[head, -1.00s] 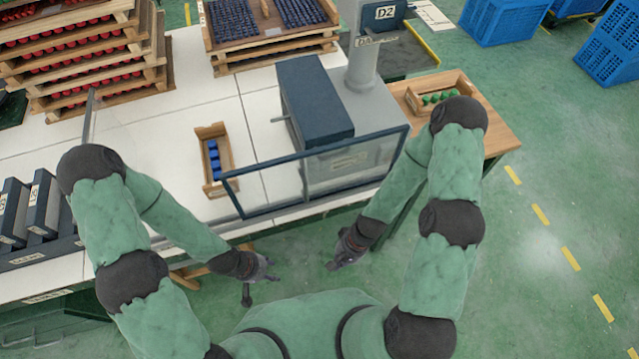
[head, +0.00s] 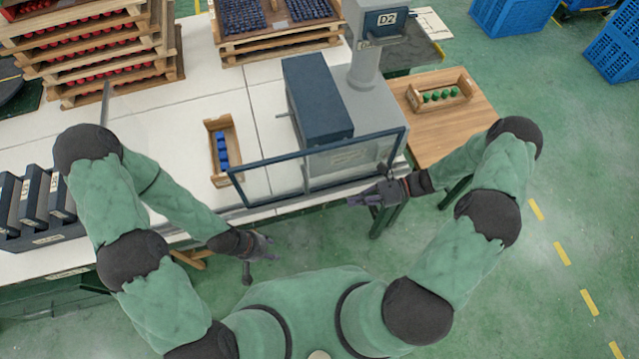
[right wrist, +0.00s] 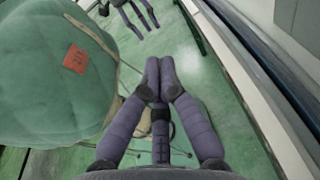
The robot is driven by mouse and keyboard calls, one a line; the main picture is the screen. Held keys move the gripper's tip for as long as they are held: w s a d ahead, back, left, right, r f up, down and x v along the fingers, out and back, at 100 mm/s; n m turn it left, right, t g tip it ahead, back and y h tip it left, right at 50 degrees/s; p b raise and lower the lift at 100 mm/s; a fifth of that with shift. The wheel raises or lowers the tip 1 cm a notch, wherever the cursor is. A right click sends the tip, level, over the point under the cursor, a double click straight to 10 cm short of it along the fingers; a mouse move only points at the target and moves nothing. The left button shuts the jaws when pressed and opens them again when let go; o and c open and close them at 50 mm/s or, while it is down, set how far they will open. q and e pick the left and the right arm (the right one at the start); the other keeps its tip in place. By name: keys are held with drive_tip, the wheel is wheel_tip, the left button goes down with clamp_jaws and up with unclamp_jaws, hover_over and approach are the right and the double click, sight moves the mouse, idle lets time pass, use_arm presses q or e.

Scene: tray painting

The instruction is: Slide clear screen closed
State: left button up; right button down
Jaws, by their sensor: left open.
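The clear screen (head: 275,180) is a see-through panel in a dark blue frame in front of the D2 machine in the head view. It spans from beside the small blue-part box to the machine's right side. My right gripper (head: 362,199) is just below the screen's lower edge, near its right end, with a gap visible in the picture. Its fingers (right wrist: 160,85) are drawn together and empty in the right wrist view. My left gripper (head: 262,254) is open and empty, in front of the table edge, below the screen's left end. It also shows in the right wrist view (right wrist: 128,14).
The D2 machine (head: 318,100) stands behind the screen. A wooden box of blue parts (head: 212,124) is left of it. A box of green parts (head: 411,98) sits on the wooden side table (head: 430,145). Dark bins (head: 45,240) stand at the table's left. Floor before the table is clear.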

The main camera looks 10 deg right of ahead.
drive_tip(key=w+d+r+m+t+y, duration=0.2)
drive_tip(key=d+r, duration=0.1)
drive_tip(key=r, duration=0.1)
use_arm(q)
drive_tip(key=shift+r+p, duration=0.55)
drive_tip(key=shift+r, duration=0.2)
use_arm(e)
drive_tip(key=w+a, duration=0.2)
drive_tip(key=a, duration=1.1)
drive_tip(key=shift+r, duration=0.2)
drive_tip(key=shift+a, duration=0.1)
